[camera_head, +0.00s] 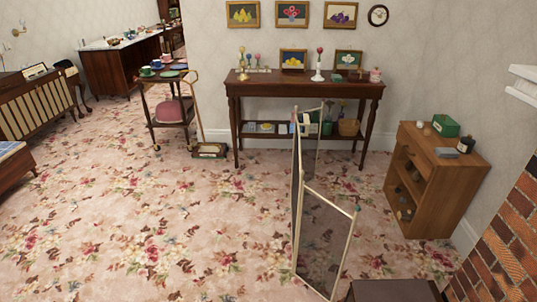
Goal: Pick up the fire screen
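The fire screen (322,240) stands upright on the floral carpet, a little right of centre in the head view. It has thin cream frame bars and dark see-through mesh panels. Its panels are folded at angles to each other, with one nearer panel facing me and others seen nearly edge-on behind it. The lower end of the near panel reaches close to the bottom of the view. Neither of my grippers is in view, and nothing is seen touching the screen.
A dark console table (305,88) stands behind the screen against the wall. A wooden shelf cabinet (433,178) and a brick fireplace edge (510,240) are to the right. A dark brown flat-topped thing (393,291) is at the bottom edge. Open carpet (130,230) lies left.

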